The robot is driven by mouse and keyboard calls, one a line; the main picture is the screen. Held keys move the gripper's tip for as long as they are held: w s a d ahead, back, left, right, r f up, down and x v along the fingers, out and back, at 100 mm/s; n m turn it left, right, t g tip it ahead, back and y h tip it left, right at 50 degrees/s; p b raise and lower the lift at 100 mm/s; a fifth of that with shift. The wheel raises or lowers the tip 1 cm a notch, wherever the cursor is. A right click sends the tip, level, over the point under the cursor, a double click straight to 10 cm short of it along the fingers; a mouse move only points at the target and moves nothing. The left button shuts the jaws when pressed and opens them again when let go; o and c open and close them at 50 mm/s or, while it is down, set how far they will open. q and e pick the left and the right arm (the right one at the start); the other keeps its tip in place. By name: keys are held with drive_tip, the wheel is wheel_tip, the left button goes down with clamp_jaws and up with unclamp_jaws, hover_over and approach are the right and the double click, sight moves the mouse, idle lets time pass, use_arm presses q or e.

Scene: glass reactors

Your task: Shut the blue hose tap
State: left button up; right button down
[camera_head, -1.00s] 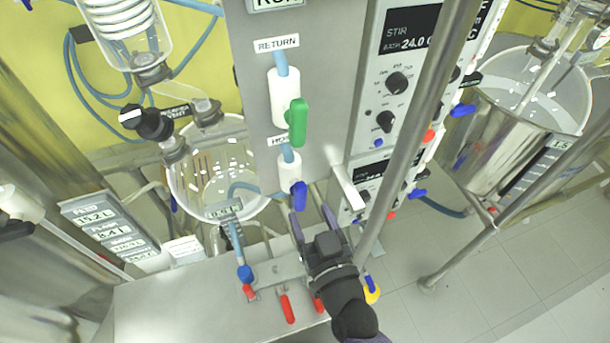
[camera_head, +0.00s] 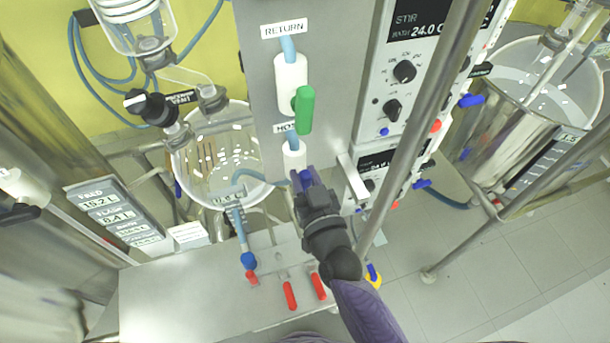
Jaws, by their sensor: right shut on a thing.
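The blue hose tap has a white body (camera_head: 294,157) on the grey panel, below a label of which "HO" can be read. A pale blue hose runs into its top. My right gripper (camera_head: 303,178) is at the front of this tap, shut on its blue handle. The fingers and the wrist hide most of the handle, so its exact angle cannot be told. My left gripper is not in view.
A similar tap with a green handle (camera_head: 304,110) sits just above, under the "RETURN" label. A vertical metal post (camera_head: 420,110) stands close right of my right arm. A glass vessel (camera_head: 215,165) is at the left, and red-handled valves (camera_head: 290,295) are on the bench below.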

drive_tip(key=shift+m, duration=0.4)
drive_tip(key=m, duration=0.3)
drive_tip(key=shift+w+d+f, duration=0.1)
drive_tip(key=shift+d, duration=0.2)
drive_tip(key=m, duration=0.4)
drive_tip(key=shift+w+d+f+m+b, duration=0.1)
drive_tip(key=shift+d+f+m+b, duration=0.15)
drive_tip(key=shift+d+m+b, duration=0.1)
drive_tip(key=m+b, duration=0.1)
drive_tip(key=m, duration=0.3)
drive_tip(key=f+m+b, duration=0.1)
drive_tip(key=m, duration=0.3)
drive_tip(key=shift+d+f, duration=0.15)
drive_tip(key=shift+d, duration=0.05)
drive_tip(key=shift+m, duration=0.45)
drive_tip(key=shift+c, duration=2.2)
unclamp_jaws()
